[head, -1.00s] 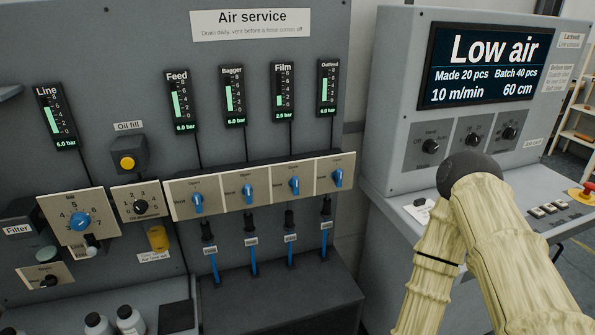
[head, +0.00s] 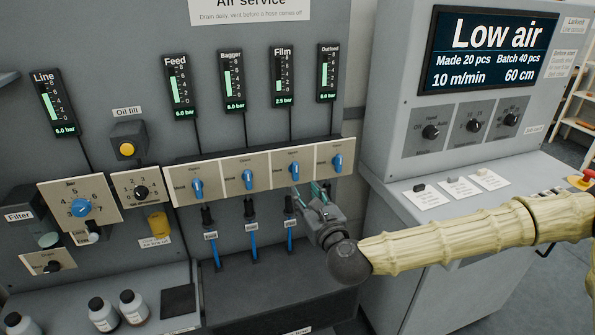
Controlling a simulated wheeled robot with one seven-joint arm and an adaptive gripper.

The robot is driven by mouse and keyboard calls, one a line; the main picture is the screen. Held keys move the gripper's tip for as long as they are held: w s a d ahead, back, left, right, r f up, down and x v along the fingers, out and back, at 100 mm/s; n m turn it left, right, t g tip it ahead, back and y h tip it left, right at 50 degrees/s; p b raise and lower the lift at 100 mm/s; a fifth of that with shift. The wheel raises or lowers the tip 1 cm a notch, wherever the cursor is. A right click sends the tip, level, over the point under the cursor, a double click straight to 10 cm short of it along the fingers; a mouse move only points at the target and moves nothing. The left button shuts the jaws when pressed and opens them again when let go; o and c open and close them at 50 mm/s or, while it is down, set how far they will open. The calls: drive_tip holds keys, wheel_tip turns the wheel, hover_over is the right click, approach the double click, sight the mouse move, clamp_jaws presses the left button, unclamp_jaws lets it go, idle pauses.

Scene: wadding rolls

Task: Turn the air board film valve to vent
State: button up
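The air board (head: 140,70) carries a row of valves with blue handles on beige plates. The film valve (head: 294,170) is third from the left, in line below the Film gauge (head: 283,77), which reads about 2.5 bar. Its blue handle stands roughly upright; the small plate wording is hard to read. My gripper (head: 307,188) is just below and right of the film valve, between it and the outfeed valve (head: 337,163). Its fingers look spread, with nothing between them. I see no contact with the handle. My gripper covers part of the outfeed hose.
The bagger valve (head: 247,179) and feed valve (head: 197,188) sit to the left. Blue hoses (head: 253,236) hang below the valves. Bottles (head: 133,307) stand on the lower left shelf. The control console (head: 410,145), showing "Low air", stands at right.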

sight(297, 165)
drive_tip(key=shift+m+t, duration=0.3)
drive_tip(key=shift+m, duration=0.2)
drive_tip(key=p+x, duration=0.1)
drive_tip(key=x, duration=0.2)
drive_tip(key=d+r+p+x, duration=0.1)
drive_tip(key=x, duration=0.7)
drive_tip(key=shift+w+d+r+p, duration=0.15)
drive_tip(key=shift+w+r+p, duration=0.15)
drive_tip(key=shift+p, duration=0.1)
clamp_jaws()
